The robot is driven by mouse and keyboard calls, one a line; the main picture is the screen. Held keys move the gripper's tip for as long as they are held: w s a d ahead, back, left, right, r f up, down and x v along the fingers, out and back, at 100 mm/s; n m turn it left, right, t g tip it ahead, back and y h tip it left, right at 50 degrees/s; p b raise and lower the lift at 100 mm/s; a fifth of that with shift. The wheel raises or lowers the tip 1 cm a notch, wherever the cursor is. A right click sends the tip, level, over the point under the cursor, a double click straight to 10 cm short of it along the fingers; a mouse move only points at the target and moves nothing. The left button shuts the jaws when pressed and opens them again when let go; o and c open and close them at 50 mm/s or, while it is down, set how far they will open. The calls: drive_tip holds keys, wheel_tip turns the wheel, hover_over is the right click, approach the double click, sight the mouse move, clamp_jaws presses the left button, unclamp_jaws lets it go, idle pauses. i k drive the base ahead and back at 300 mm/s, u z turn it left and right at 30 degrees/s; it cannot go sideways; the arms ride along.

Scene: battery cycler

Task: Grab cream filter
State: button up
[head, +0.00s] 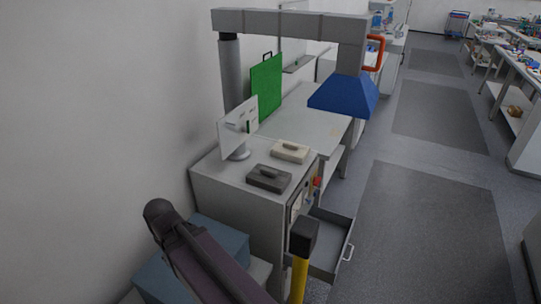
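The cream filter (290,152) is a flat cream block with a dark handle on top. It lies on the grey cabinet top (215,178), near the cabinet's back right edge. A dark grey block of similar shape (268,178) lies just in front of it, to the left. Part of my arm shows at the bottom left, below and in front of the cabinet. My gripper does not show in this view, so its opening cannot be seen. Nothing is touching the cream filter.
A monitor (239,127) stands behind the blocks on the left. A drawer (325,247) sticks out open from the cabinet's right side. A blue hood (344,95) hangs over the bench behind. A green panel (266,88) stands by the wall.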

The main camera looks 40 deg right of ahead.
sight(290, 151)
drive_tip(key=u, duration=0.4)
drive_tip(key=k, duration=1.3)
drive_tip(key=z, duration=1.15)
drive_tip(key=i, duration=0.8)
drive_tip(key=u, duration=0.1)
